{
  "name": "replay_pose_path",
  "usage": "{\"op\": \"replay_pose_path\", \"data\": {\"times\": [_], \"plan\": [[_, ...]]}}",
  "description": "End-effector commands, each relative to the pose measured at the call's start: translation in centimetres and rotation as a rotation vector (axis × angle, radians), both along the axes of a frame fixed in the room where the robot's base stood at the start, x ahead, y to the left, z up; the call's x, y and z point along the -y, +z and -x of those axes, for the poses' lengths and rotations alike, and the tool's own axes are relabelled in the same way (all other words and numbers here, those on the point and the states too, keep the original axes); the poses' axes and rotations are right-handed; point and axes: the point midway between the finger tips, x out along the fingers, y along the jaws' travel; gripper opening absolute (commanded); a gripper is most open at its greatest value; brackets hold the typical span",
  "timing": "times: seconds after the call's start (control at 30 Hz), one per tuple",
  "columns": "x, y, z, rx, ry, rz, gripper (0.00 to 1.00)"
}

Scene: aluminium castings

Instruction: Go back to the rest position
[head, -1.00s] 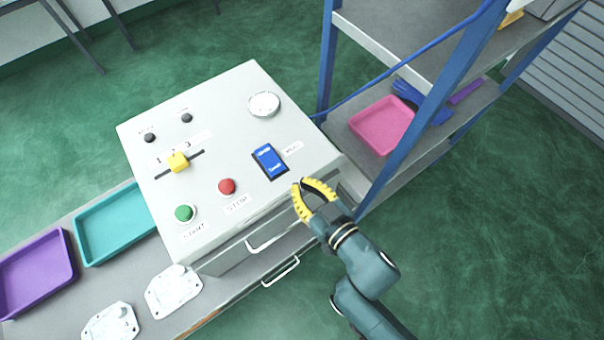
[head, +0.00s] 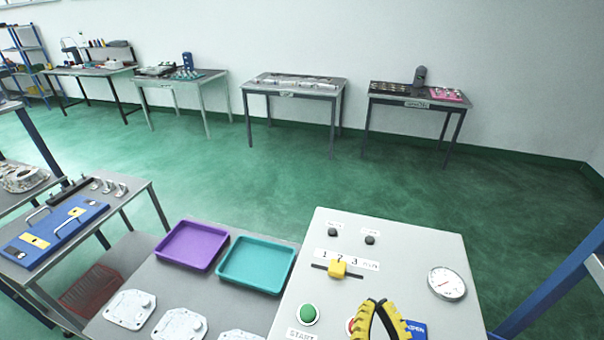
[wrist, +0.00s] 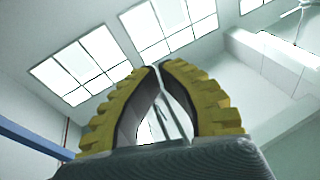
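My gripper (head: 376,303) has yellow ribbed fingers and stands in front of the control panel (head: 330,225) in the head view, at the lower right. Its fingers bow outward and the tips come together with nothing between them. It also shows in the wrist view (wrist: 157,66), pointing up toward the windows and ceiling. In the head view it covers part of the red button (head: 350,324) and of the blue switch (head: 417,328). Whether it touches the panel cannot be told.
Left of the panel are a teal tray (head: 257,291), a purple tray (head: 190,267) and pale castings (head: 130,309). A blue fixture (head: 52,232) sits on a table further left. A blue rack post (head: 550,285) stands at right. Green floor is open behind.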

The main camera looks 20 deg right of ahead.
Motion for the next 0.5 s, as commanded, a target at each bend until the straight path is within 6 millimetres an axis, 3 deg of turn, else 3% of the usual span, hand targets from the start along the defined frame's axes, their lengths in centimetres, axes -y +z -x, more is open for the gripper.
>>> {"op": "replay_pose_path", "data": {"times": [0.03,0.1,0.2,0.4,0.5], "plan": [[-1.9,4.2,-1.6,0.085,0.054,0.007,0.0],[-4.1,8.6,-3.0,0.164,0.115,0.008,0.0],[-7.0,13.6,-3.9,0.243,0.19,0.006,0.0],[-11.7,20.8,-3.7,0.329,0.314,0.021,0.0],[-13.6,23.0,-3.0,0.32,0.37,0.055,0.0]]}}
